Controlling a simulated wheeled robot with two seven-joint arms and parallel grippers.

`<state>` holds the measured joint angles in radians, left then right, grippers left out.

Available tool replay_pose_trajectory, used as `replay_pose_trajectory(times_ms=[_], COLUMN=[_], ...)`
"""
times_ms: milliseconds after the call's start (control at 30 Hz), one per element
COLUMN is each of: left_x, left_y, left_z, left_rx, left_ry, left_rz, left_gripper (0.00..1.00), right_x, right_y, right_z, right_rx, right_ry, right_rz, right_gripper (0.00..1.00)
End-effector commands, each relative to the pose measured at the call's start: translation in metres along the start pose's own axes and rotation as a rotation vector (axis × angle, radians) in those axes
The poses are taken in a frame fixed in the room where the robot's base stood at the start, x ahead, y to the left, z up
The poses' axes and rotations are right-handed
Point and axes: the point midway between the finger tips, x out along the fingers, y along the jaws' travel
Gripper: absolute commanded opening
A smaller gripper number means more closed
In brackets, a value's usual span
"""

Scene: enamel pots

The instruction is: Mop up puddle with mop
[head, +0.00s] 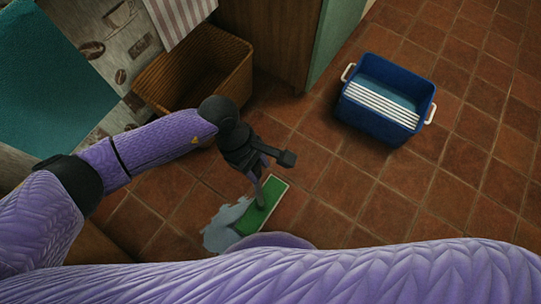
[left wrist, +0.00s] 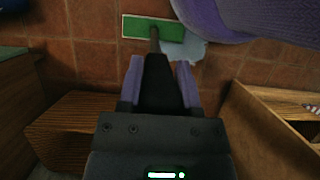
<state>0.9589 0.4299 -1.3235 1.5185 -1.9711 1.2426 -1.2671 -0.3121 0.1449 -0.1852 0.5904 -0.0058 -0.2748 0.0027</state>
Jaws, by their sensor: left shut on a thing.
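The mop has a flat green head (head: 271,197) that lies on the tiled floor. A pale grey-blue puddle (head: 221,232) spreads to its left, and the head overlaps its edge. My left gripper (head: 259,171) is shut on the mop's dark handle, above the head. In the left wrist view my gripper (left wrist: 159,75) points at the green mop head (left wrist: 135,27), with the handle running down into the fingers. The puddle (left wrist: 197,49) shows at the head's right there. Part of the puddle may be hidden behind my body. My right gripper is not in view.
A blue bucket (head: 362,118) with white handles and white slats stands on the floor at upper right. A wicker basket (head: 205,75) stands by a wooden cabinet (head: 268,40) at upper left. Tiles between mop and bucket are clear.

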Motion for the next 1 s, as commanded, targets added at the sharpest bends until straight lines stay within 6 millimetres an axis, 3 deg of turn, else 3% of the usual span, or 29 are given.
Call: replay_pose_trajectory(times_ms=[500,600,767,1000], left_x=[-0.031,-0.036,-0.043,-0.066], left_y=[0.003,0.003,0.003,0.004], left_z=[-0.096,-0.108,-0.115,-0.104], left_rx=[-0.004,-0.003,0.001,0.003], left_ry=[-0.003,-0.002,0.001,0.003], left_rz=[0.000,0.000,0.000,0.005], left_gripper=[0.00,0.00,0.00,0.00], right_x=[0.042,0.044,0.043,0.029], right_y=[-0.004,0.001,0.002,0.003], right_z=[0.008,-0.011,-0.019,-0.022], right_rx=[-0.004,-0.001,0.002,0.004], right_ry=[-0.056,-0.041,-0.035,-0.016], right_rz=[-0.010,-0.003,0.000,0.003], right_gripper=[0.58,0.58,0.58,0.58])
